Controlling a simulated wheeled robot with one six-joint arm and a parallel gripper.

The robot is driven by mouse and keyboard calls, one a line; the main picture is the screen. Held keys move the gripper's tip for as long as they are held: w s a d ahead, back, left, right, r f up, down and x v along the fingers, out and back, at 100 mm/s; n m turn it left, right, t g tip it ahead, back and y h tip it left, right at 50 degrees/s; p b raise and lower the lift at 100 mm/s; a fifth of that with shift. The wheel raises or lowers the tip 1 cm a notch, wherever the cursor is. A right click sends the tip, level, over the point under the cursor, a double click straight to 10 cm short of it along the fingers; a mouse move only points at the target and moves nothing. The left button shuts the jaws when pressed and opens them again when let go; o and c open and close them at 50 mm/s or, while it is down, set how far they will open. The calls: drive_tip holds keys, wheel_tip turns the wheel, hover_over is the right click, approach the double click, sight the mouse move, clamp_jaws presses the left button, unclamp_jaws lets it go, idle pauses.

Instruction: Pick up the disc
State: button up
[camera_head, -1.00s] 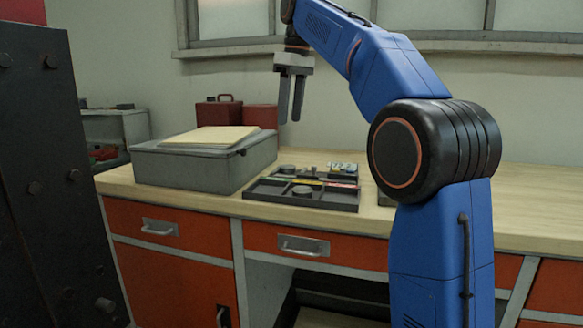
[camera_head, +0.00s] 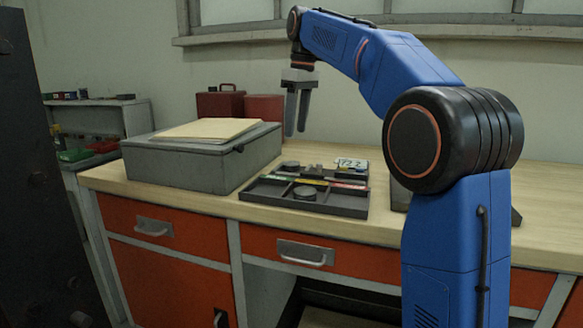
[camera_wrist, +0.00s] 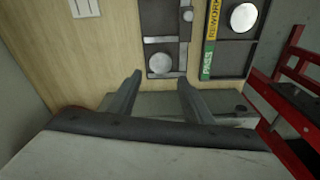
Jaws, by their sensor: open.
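Two grey discs show in the head view. One disc (camera_head: 305,193) lies in the front part of a dark compartment tray (camera_head: 345,210), and another disc (camera_head: 290,167) lies in its back part. The wrist view also shows two round discs, one pale disc (camera_wrist: 243,17) beside the PASS and REWORK labels and one grey disc (camera_wrist: 159,62) just beyond my fingertips in the picture. My gripper (camera_head: 296,132) points down, open and empty, above and behind the tray. Its two spread fingers (camera_wrist: 160,80) also show in the wrist view.
A grey box (camera_head: 195,160) with folders on it stands left of the tray. Two red cases (camera_head: 220,103) stand behind it. A number card (camera_head: 351,164) lies at the tray's back. A dark panel (camera_head: 40,200) stands at far left. The wooden bench (camera_head: 225,200) has bare space.

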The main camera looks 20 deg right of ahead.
sight(291, 163)
drive_tip(key=f, duration=0.6)
drive_tip(key=a+f, duration=0.1)
drive_tip(key=f, duration=0.3)
drive_tip(key=shift+w+f, duration=0.1)
drive_tip(key=shift+w, duration=0.25)
drive_tip(key=c, duration=1.1)
